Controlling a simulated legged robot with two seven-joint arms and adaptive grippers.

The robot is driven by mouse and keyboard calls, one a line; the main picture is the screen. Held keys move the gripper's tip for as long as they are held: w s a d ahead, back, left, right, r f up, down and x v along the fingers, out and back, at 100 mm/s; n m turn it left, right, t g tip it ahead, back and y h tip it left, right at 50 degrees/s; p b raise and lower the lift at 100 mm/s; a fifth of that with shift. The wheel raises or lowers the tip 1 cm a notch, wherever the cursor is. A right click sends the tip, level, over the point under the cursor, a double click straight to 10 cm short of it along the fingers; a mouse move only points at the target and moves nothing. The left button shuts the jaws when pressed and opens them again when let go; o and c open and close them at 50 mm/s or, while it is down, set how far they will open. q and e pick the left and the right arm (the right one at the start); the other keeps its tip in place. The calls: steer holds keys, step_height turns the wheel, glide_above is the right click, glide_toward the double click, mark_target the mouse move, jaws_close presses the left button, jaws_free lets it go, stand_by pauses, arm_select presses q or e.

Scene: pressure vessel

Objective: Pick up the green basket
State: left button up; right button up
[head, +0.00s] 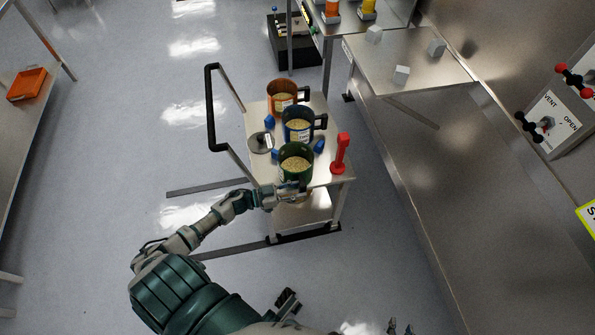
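The green basket (296,158) is a round container filled with tan, grainy material. It stands upright at the near end of a small metal cart (258,168). My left gripper (291,192) is at the near side of the green basket, at or very close to its wall. Its fingers are small and overlap the basket, so I cannot tell whether they are open or closed on it. The basket's handle is not clearly visible. My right gripper (400,328) shows only as two separated fingertips at the bottom edge, away from the cart, with nothing visible between them.
A blue basket (298,124) and an orange basket (281,95) stand behind the green one. A red upright tool (341,154) is close at its right. Small blue pieces (319,146) lie around. A black push handle (211,108) rises at the cart's left. A metal bench (410,62) is at right.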

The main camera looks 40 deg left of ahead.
arm_select(q)
steer(key=shift+w+d+f, duration=0.15)
steer(key=shift+w+d, duration=0.15)
steer(key=shift+w, duration=0.4)
steer(key=shift+d, duration=0.45)
jaws_close()
steer(key=shift+a+r, duration=0.1)
steer(key=shift+r, duration=0.1)
